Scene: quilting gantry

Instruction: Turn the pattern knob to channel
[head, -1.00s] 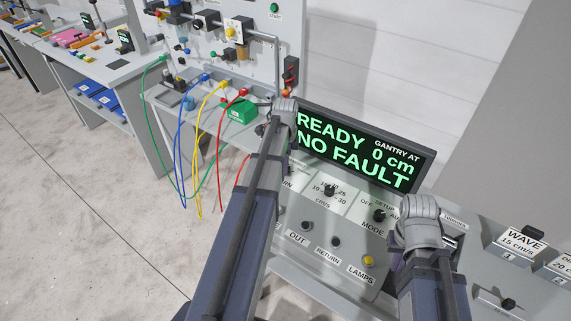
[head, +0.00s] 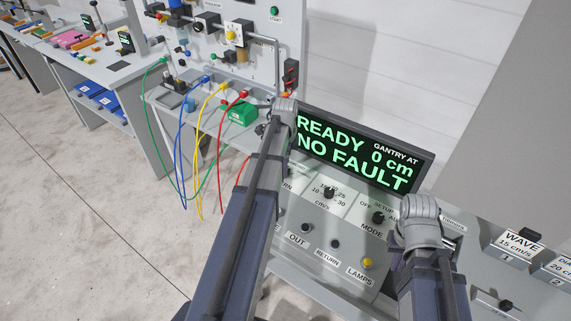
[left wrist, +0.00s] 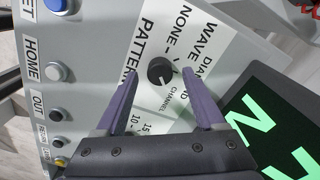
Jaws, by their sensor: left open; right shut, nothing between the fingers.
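The pattern knob (left wrist: 159,71) is a round black knob on the grey panel, in the left wrist view. Labels around it read NONE, WAVE, a partly covered word starting DIA, and CHANNEL; I cannot clearly tell which one its mark faces. My left gripper (left wrist: 160,73) is open, with one purple finger on each side of the knob and gaps between; I cannot tell the height of the tips. In the head view my left arm hides this knob and gripper. My right gripper (head: 395,260) is mostly hidden behind its own arm, with only a purple sliver showing.
A display (head: 359,146) reads READY, NO FAULT, 0 cm behind the panel. Near the arms are the speed knob (head: 329,194), the mode knob (head: 378,218) and the yellow lamps button (head: 368,262). Coloured cables (head: 202,130) hang at a bench to the left.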

